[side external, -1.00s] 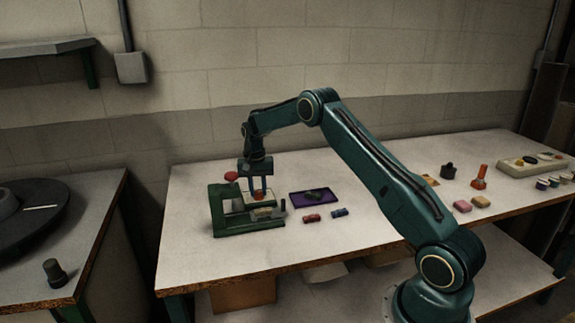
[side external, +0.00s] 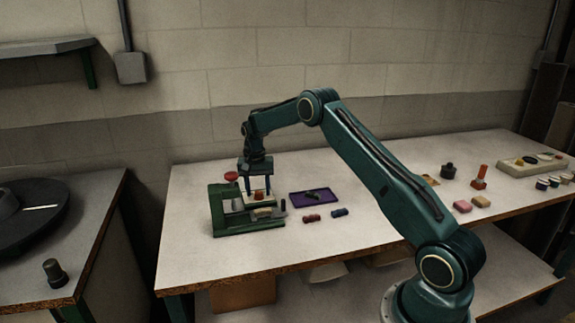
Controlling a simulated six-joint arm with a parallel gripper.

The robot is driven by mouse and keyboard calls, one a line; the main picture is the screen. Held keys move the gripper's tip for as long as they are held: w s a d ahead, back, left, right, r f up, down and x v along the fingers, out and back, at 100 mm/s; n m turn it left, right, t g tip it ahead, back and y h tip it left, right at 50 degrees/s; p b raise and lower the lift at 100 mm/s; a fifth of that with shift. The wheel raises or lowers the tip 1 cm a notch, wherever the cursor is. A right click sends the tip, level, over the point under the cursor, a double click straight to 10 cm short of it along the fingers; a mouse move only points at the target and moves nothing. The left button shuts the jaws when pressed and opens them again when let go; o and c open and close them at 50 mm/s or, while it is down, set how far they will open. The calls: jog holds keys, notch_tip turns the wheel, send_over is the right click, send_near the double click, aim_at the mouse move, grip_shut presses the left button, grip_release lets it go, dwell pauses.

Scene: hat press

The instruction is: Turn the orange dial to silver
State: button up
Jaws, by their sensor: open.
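The orange dial (side external: 259,195) is a small orange-red knob on a pale block of the green press (side external: 220,225). My gripper (side external: 259,190) points straight down over it, fingers spread wide. One finger is on each side of the dial, and I see gaps between them and it. The gripper is open and holds nothing. The dial's pointer and any silver mark are too small to make out.
A red round knob (side external: 231,176) stands at the press's back left. A purple tray (side external: 325,204) with a dark item, a red piece (side external: 311,218) and a blue piece (side external: 340,212) lie to the right. An upright orange object (side external: 481,174) is farther right.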

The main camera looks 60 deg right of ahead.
aim_at(256, 192)
notch_tip(256, 192, up, 14)
jog(key=shift+w+a, duration=0.15)
jog(key=shift+w, duration=0.1)
dwell(0.5)
jog(key=s+a+r+n+t, duration=0.3)
jog(key=s+a+r+n, duration=0.3)
jog(key=s+a+r, duration=1)
jog(key=s+a+f+n+t, duration=0.1)
jog(key=s+a+n, duration=0.1)
jog(key=s, duration=0.5)
jog(key=s+a+f+n+t, duration=0.1)
jog(key=s+a+f, duration=0.1)
jog(key=s+a, duration=0.2)
jog(key=s+a+f+n+t, duration=0.1)
jog(key=s+a+f+n, duration=0.1)
jog(key=s, duration=0.8)
jog(key=shift+s+a+f+n, duration=0.25)
jog(key=shift+s+a+n, duration=0.05)
jog(key=shift+s+a, duration=0.1)
